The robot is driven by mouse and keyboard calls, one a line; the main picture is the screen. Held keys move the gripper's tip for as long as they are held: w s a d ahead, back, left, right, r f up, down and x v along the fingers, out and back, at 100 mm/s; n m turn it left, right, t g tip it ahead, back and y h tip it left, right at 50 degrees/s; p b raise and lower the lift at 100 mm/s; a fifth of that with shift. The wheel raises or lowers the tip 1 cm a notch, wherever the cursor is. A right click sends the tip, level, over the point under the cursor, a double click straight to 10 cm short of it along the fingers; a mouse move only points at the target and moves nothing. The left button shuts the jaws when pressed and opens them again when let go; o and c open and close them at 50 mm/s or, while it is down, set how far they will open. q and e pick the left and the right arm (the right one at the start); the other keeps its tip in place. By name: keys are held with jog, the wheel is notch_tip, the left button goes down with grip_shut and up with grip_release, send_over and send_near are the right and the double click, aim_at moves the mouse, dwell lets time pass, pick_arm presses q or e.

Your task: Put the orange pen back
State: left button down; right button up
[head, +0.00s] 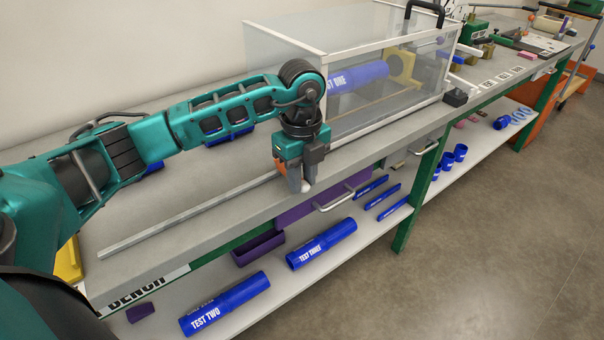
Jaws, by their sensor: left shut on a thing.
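My left gripper (295,182) points down over the front part of the grey bench top (215,216), just left of the clear box. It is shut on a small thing. A small bit of orange (280,167) shows at its left finger, which fits the orange pen, but most of it is hidden by the fingers. A pale grey tip (305,186) shows at the bottom of the fingers. I cannot tell whether the held thing touches the bench. My right gripper is out of view.
A clear box (352,85) with a blue TEST ONE pipe (358,78) stands on the bench. Blue TEST TWO (225,304) and TEST THREE (322,244) pipes lie on the lower shelf. The bench left of the gripper is mostly clear.

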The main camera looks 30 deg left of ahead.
pick_arm(q)
jog(key=shift+f, duration=0.3)
jog(key=c, duration=0.9)
grip_release()
jog(key=shift+r, duration=0.1)
